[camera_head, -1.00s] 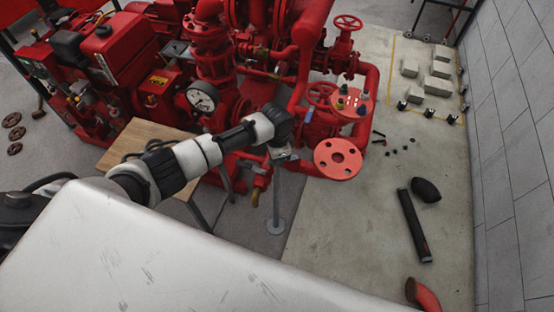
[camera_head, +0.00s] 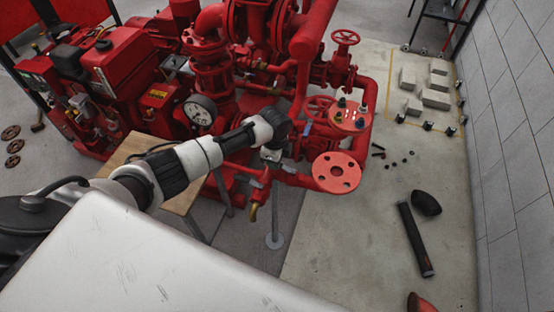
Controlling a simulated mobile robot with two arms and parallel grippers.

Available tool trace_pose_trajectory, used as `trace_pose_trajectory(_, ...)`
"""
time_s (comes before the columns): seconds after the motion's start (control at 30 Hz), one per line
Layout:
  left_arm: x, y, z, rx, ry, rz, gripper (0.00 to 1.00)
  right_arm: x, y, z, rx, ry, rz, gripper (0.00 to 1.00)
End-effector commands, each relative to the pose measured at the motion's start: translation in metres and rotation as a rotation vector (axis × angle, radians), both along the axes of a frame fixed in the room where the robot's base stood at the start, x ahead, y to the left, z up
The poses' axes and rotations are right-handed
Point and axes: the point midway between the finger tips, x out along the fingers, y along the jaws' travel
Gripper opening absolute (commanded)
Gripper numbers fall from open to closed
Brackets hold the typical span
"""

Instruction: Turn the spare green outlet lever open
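My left arm reaches in from the left to the red pump pipework. My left gripper (camera_head: 271,160) hangs at the end of its dark wrist, beside the lower pipes and left of the red round flange (camera_head: 336,172). It is small and its fingers are not clear, so I cannot tell whether it is open or shut. I cannot make out a green lever; the pipework near the gripper is partly hidden by my arm. A brass-coloured outlet (camera_head: 254,212) points down below and left of the gripper. My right gripper is not in view.
A wooden table (camera_head: 128,147) stands behind my arm. A pressure gauge (camera_head: 200,110) faces me. A black cylinder (camera_head: 415,240) and a dark rounded piece (camera_head: 426,203) lie on the floor at right. Pale blocks (camera_head: 435,98) lie farther back by the grey wall (camera_head: 510,150).

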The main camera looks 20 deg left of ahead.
Motion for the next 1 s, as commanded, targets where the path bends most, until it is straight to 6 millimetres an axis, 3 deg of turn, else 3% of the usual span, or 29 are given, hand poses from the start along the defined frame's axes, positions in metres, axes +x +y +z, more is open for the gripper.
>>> trace_pose_trajectory(0.47, 0.0007, 0.0039, 0.0007, 0.003, -0.004, -0.010, 0.00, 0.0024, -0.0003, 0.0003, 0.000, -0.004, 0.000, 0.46)
trace_pose_trajectory(0.5, 0.0007, 0.0039, 0.0007, 0.003, -0.004, -0.010, 0.26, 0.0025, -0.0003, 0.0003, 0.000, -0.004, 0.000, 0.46)
trace_pose_trajectory(0.63, 0.0005, 0.0033, 0.0005, 0.002, -0.003, -0.009, 0.46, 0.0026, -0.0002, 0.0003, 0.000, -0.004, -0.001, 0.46)
trace_pose_trajectory(1.0, 0.0006, 0.0023, 0.0064, -0.001, -0.003, -0.008, 0.46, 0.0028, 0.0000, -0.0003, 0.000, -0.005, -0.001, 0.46)
